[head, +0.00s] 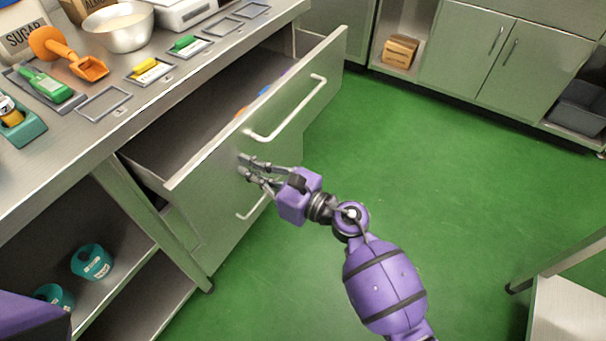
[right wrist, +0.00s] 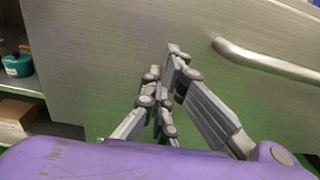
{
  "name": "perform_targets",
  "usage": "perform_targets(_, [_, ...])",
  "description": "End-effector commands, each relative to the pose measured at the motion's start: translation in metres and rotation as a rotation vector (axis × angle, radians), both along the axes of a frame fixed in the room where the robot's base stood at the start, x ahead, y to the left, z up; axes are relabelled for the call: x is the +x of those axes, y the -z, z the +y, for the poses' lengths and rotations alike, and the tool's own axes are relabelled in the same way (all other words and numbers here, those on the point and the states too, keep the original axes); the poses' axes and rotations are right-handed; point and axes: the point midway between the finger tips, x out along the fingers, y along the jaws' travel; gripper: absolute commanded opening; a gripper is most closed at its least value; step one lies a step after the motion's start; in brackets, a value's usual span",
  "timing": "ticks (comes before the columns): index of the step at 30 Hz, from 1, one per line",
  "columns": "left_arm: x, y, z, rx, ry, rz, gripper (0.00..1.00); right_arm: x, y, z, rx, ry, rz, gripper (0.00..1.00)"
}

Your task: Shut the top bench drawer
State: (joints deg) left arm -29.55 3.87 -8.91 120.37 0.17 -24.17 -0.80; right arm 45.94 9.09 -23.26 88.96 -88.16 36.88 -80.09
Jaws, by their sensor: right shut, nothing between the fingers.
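The top bench drawer (head: 225,132) is pulled out from under the bench top, its grey metal front standing well clear of the bench. Its bar handle (head: 290,112) runs along the front and also shows at the upper right in the right wrist view (right wrist: 265,62). My right gripper (head: 243,168) is shut and empty at the drawer front, left of and below the handle. In the right wrist view, the fingertips (right wrist: 168,62) are close against the flat drawer front (right wrist: 90,70); whether they touch it I cannot tell. My left gripper is out of view.
Below is a second drawer with its own handle (head: 255,205). An open shelf (head: 120,285) with teal containers (head: 92,262) is at lower left. A metal bowl (head: 120,28), an orange scoop (head: 80,58) and small trays are on the bench. Green floor (head: 440,170) is clear at right.

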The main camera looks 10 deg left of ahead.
Motion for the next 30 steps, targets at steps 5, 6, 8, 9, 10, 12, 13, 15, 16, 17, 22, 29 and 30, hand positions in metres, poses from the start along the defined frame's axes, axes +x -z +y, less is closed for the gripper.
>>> perform_targets(5, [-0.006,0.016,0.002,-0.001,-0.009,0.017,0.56,0.016,0.002,0.049,0.001,-0.003,0.000,0.00])
perform_targets(6, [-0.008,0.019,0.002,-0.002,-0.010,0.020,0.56,0.019,0.002,0.059,0.001,-0.002,-0.001,0.00])
perform_targets(8, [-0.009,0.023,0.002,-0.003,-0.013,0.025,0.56,0.024,0.002,0.074,0.001,-0.002,0.000,0.00])
perform_targets(9, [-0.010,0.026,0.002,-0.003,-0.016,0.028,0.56,0.027,0.003,0.083,0.000,-0.002,0.000,0.00])
perform_targets(10, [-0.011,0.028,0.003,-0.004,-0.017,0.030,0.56,0.029,0.003,0.089,0.000,-0.001,0.000,0.00])
perform_targets(12, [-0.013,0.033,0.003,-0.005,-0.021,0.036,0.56,0.033,0.003,0.103,0.000,-0.002,-0.001,0.00])
perform_targets(13, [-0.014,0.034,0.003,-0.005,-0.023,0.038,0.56,0.035,0.003,0.108,-0.001,-0.001,0.000,0.00])
perform_targets(15, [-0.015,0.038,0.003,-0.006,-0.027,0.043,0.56,0.039,0.003,0.119,0.000,0.000,0.001,0.00])
perform_targets(16, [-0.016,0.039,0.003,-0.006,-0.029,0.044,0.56,0.040,0.003,0.124,0.000,-0.001,0.001,0.00])
perform_targets(17, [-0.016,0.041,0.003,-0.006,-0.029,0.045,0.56,0.041,0.002,0.128,0.000,-0.001,0.001,0.00])
perform_targets(22, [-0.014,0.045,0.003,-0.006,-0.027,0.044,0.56,0.047,0.002,0.143,0.000,0.000,0.002,0.00])
perform_targets(29, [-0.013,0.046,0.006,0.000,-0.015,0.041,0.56,0.050,0.000,0.151,0.000,0.001,0.001,0.00])
perform_targets(30, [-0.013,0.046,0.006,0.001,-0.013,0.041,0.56,0.050,0.000,0.151,0.000,0.001,0.001,0.00])
